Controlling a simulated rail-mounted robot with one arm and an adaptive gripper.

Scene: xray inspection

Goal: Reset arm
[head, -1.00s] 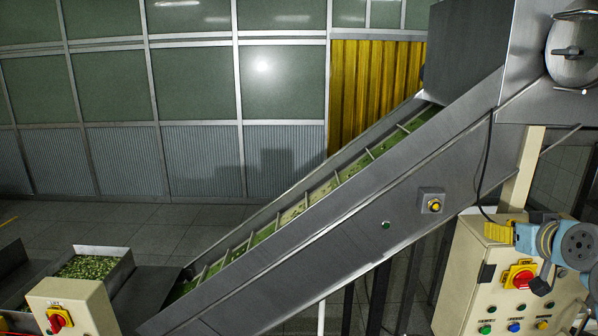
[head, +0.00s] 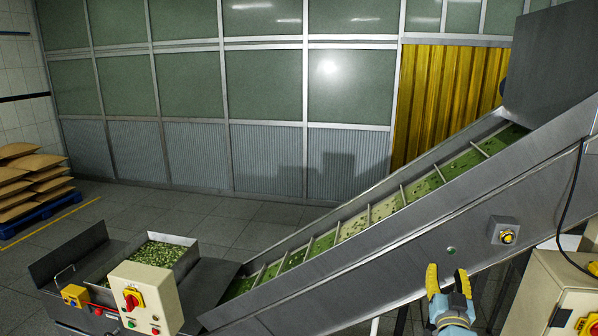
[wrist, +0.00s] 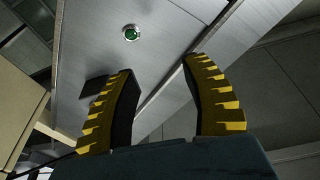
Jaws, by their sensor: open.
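My gripper (head: 448,280) is at the lower right of the head view, in front of the side panel of the inclined conveyor. Its two yellow, ribbed fingers are spread apart with nothing between them. In the wrist view my gripper (wrist: 162,95) also shows open and empty, with the grey metal panel beyond it. A green button (head: 451,251) sits on the conveyor's side just above the fingers. It also shows in the wrist view (wrist: 131,33), above the left finger. I cannot tell the exact gap to the panel.
The inclined conveyor (head: 400,237) carries green pieces. A control cabinet (head: 560,300) stands at the lower right. A lift box (head: 143,290) and a hopper (head: 190,241) stand lower left. Stacked sacks (head: 35,180) lie far left.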

